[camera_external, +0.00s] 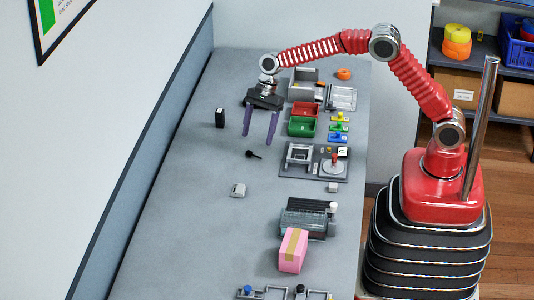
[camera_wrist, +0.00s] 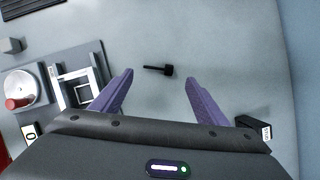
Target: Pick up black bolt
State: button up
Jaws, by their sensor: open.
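The black bolt (camera_external: 254,155) lies on its side on the grey table, in the open area left of the panel with the metal frame. In the wrist view the bolt (camera_wrist: 159,70) lies flat, its head to the right and its shank pointing left. My gripper (camera_external: 260,137) is open and empty, its two purple fingers pointing down above the table, behind the bolt in the external view. In the wrist view my gripper (camera_wrist: 158,82) has its fingers apart, with the bolt showing between and just beyond the tips. Nothing hides the bolt.
A small black box (camera_external: 220,118) stands left of my gripper; it is also near the right finger in the wrist view (camera_wrist: 254,126). The panel with a metal frame (camera_external: 299,155) and red (camera_external: 305,109) and green bins (camera_external: 302,127) are at right. A grey block (camera_external: 238,190) lies nearer the camera.

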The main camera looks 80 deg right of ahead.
aim_at(253, 155)
jog(key=shift+a+f, duration=0.2)
jog(key=shift+f, duration=0.25)
jog(key=shift+x, duration=2.6)
jog(key=shift+c, duration=0.6)
jog(key=c, duration=1)
jog(key=shift+r, duration=0.15)
notch_tip(253, 155, up, 10)
jog(key=shift+f, duration=0.1)
